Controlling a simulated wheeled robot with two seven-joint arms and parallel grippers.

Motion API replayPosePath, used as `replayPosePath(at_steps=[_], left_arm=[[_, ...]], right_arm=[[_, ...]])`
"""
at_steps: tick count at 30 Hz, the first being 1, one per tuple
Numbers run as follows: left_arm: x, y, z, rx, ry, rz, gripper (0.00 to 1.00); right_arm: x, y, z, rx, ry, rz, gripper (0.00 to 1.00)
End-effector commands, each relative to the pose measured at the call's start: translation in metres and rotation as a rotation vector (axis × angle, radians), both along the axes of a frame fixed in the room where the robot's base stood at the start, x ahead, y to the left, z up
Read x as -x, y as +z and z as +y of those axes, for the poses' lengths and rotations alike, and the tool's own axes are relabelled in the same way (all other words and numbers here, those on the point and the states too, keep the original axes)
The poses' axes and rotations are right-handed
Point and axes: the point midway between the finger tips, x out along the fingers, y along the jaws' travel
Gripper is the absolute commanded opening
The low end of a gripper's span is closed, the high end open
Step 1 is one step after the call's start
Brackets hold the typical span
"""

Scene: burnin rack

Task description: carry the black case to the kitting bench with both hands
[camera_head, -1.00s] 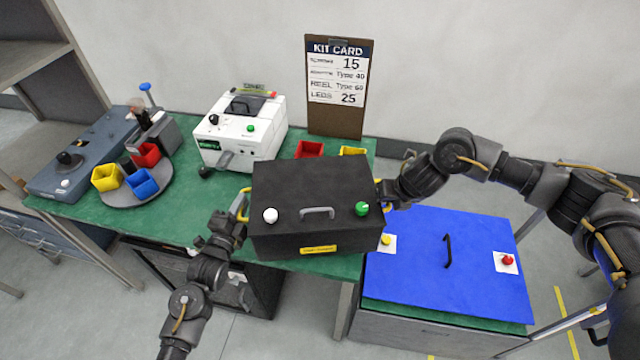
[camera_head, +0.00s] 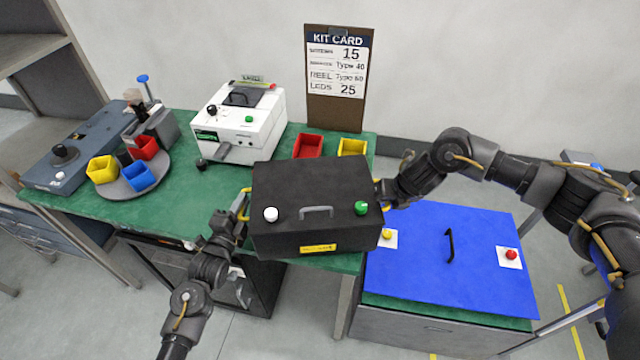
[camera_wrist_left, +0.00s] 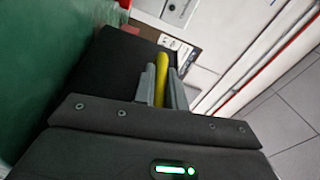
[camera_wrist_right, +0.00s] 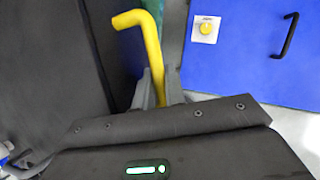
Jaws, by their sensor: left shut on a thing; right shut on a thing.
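The black case (camera_head: 318,190) has a grey top handle, a white knob, a green knob and a yellow label. In the head view it appears over the front right part of the green-topped bench (camera_head: 190,207); whether it touches the top is hidden. My left gripper (camera_head: 241,212) is shut on the yellow side handle at the case's left, which shows in the left wrist view (camera_wrist_left: 161,78). My right gripper (camera_head: 380,192) is shut on the yellow side handle at its right, seen in the right wrist view (camera_wrist_right: 150,60). The case looks roughly level.
A white machine (camera_head: 240,123), a turntable (camera_head: 127,188) with coloured bins, and a blue-grey device (camera_head: 85,150) stand on the bench. A red bin (camera_head: 308,145) and a yellow bin (camera_head: 352,147) sit behind the case. A blue panel (camera_head: 450,250) lies to the right.

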Motion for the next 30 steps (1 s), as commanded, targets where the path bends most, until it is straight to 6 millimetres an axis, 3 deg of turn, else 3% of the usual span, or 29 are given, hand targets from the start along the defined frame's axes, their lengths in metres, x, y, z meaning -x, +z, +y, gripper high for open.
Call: replayPosePath(at_steps=[2,3,8,17,30], left_arm=[[-0.001,-0.007,0.0,0.0,0.001,-0.004,0.0],[0.0,-0.009,0.0,0.0,0.001,0.0,0.14],[0.0,-0.006,0.0,0.0,0.0,0.0,0.34],[0.003,-0.007,0.001,0.0,0.0,0.001,0.34],[0.061,-0.009,0.017,-0.002,0.0,-0.001,0.34]], right_arm=[[-0.001,-0.008,0.0,-0.001,-0.001,-0.003,0.0],[0.0,-0.009,0.0,0.0,-0.001,-0.001,0.14],[0.0,-0.006,0.0,0.0,0.0,-0.001,0.34],[0.0,-0.006,0.0,-0.001,0.0,0.0,0.34],[0.0,-0.006,0.001,-0.001,0.002,0.0,0.34]])
